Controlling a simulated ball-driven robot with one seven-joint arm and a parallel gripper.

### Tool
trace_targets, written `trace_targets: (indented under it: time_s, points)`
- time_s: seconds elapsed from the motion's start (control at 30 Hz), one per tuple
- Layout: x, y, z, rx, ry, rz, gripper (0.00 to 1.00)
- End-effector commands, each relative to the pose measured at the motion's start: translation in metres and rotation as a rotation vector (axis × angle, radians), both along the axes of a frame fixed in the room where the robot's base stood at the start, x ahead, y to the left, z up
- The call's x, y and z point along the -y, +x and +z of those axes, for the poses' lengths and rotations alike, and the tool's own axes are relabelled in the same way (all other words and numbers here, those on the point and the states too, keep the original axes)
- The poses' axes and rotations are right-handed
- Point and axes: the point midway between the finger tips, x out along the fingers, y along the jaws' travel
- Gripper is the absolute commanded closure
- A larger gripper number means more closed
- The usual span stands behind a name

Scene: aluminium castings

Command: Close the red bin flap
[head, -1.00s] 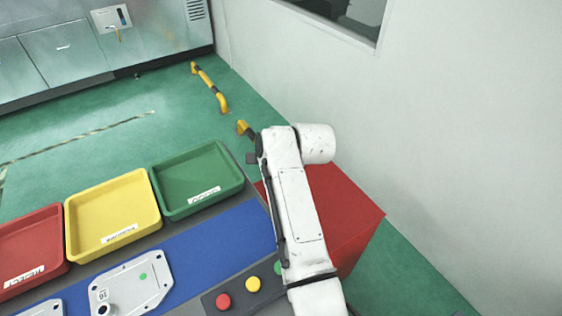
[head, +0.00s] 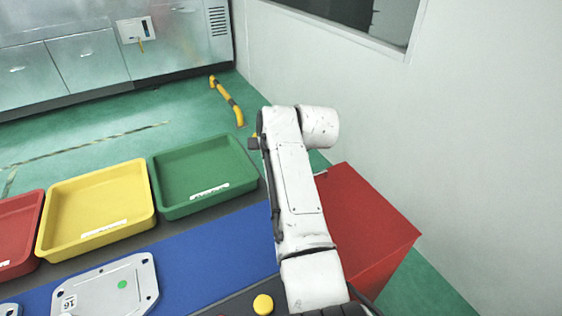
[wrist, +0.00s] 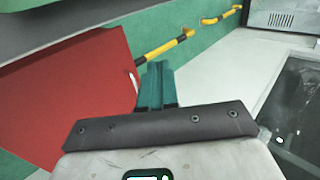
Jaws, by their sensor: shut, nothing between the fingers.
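The red bin (head: 368,225) stands at the right of the bench in the head view, partly behind my white arm. Its upper face looks like a flat red panel; I cannot tell how far the flap is open. In the wrist view a broad red panel (wrist: 70,95) of the bin fills the left side, with a small pale metal piece at its right edge. My gripper (wrist: 156,72) shows there as two teal fingers, shut and empty, just right of that edge. I cannot tell whether they touch it. My arm hides the gripper in the head view.
Green (head: 204,175), yellow (head: 97,207) and red (head: 17,232) trays line the bench, beside a blue mat (head: 215,245) and a metal casting (head: 105,288). A white wall (head: 480,130) is close on the right. A yellow-black floor rail (head: 228,101) lies beyond.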

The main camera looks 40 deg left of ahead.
Motion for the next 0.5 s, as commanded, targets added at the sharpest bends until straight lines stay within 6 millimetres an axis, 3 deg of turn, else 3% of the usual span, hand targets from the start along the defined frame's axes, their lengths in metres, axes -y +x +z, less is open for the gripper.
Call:
trace_targets:
  time_s: [0.03, 0.5]
  points:
    - [-0.003, 0.001, -0.013, 0.0, 0.001, 0.0, 1.0]
    - [-0.024, 0.009, -0.038, 0.001, 0.0, 0.0, 1.0]
